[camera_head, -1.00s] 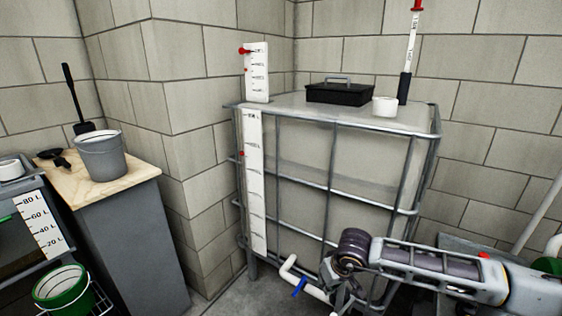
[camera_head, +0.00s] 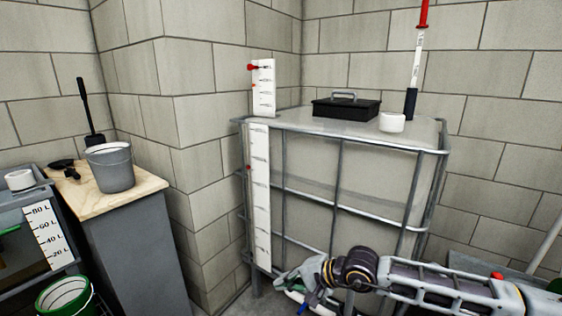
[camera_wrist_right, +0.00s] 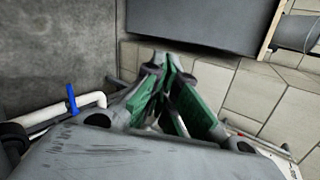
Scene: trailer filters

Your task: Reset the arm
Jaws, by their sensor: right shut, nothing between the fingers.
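My right arm (camera_head: 440,283) reaches in from the lower right of the head view, in front of the caged tank. Its gripper (camera_head: 285,284) points left, low before the tank's front left corner, and holds nothing. In the right wrist view the green-padded fingers (camera_wrist_right: 172,65) meet at their tips and are shut with nothing between them. My left arm and gripper are not in view.
The caged tank (camera_head: 375,170) carries a black toolbox (camera_head: 346,107) and a white cup (camera_head: 392,122). A grey bucket (camera_head: 110,170) stands on a wood-topped cabinet (camera_head: 130,199). A green bucket (camera_head: 66,297) is below. A blue valve handle (camera_wrist_right: 71,98) is left of my gripper.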

